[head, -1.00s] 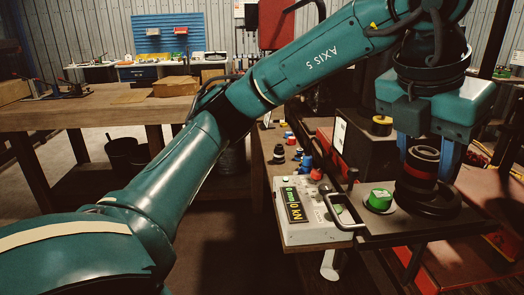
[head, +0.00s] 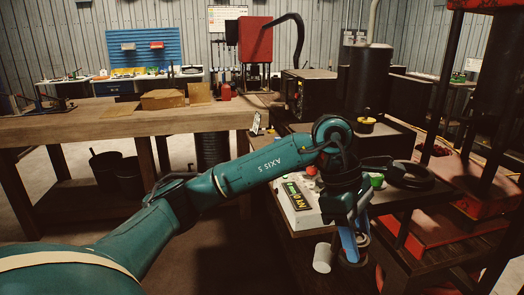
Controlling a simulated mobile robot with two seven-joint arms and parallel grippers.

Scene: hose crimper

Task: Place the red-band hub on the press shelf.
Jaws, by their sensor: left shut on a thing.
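My left gripper (head: 352,242) points down, its blue fingers in front of the near edge of the side bench. It is shut on a dark round piece (head: 352,259), mostly hidden by the fingers and dim. I take it for the red-band hub, since the earlier frame shows that hub between the same fingers; its red band cannot be made out now. The press (head: 487,185), with dark columns and a red base, stands at the right. I cannot tell which surface is its shelf. My right gripper is not in view.
A control box (head: 299,203), a green-topped piece (head: 376,180) and a coil of black hose (head: 408,175) are on the side bench. A white cylinder (head: 322,257) is below its front edge. A wooden workbench (head: 120,120) stands behind at the left.

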